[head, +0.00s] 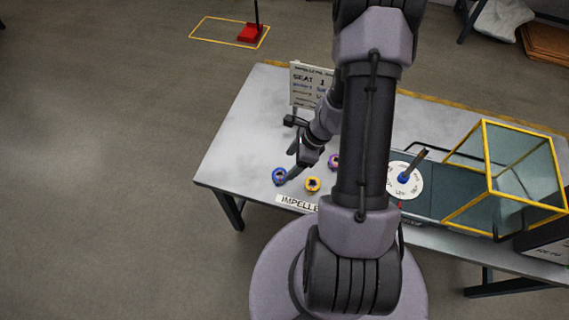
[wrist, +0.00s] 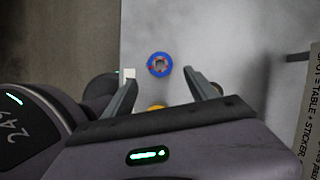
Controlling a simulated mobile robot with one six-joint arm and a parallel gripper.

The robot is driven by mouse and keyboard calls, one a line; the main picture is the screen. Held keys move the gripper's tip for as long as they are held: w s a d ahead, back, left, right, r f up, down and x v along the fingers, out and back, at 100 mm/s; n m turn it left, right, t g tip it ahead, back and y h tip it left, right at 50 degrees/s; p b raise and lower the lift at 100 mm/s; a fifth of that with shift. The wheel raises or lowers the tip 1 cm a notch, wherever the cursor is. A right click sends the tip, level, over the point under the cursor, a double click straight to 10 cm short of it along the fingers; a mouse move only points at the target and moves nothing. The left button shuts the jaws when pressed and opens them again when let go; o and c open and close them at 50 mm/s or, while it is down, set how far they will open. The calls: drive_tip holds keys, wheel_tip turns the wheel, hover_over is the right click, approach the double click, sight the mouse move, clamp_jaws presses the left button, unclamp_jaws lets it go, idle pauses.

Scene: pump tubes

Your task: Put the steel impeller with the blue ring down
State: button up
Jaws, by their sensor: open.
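The steel impeller with the blue ring (head: 279,176) sits on the table near its left front corner. In the wrist view the impeller (wrist: 160,65) shows its blue ring and grey centre, just beyond the fingertips and between their lines. My gripper (head: 292,168) is open beside and above it in the head view. In the wrist view my gripper (wrist: 161,76) has its two fingers spread, with nothing held between them. Whether a finger touches the impeller I cannot tell.
A yellow-ringed impeller (head: 313,184) and a purple-ringed one (head: 333,161) stand close to the right. A sign (head: 311,86) stands behind. A white marked disc (head: 413,188) and a yellow-framed clear box (head: 515,175) are farther right. The table's left part (head: 235,145) is bare.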

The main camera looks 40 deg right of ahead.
drive_tip(key=w+a+r+n+t+p, duration=0.1)
drive_tip(key=a+r+n, duration=0.4)
drive_tip(key=r, duration=0.7)
drive_tip(key=w+a+r+n+p, duration=0.15)
drive_tip(key=a+r+n, duration=0.25)
drive_tip(key=r, duration=0.7)
drive_tip(key=s+a+r+n+t+h+b, duration=0.1)
drive_tip(key=s+a+r+n+t, duration=0.1)
drive_tip(key=s+a+r+n, duration=0.7)
drive_tip(key=s+r+n, duration=0.3)
drive_tip(key=r, duration=0.1)
drive_tip(key=shift+a+r+h, duration=0.3)
drive_tip(key=shift+a+r, duration=0.05)
drive_tip(key=shift+r, duration=0.05)
drive_tip(key=shift+s, duration=0.1)
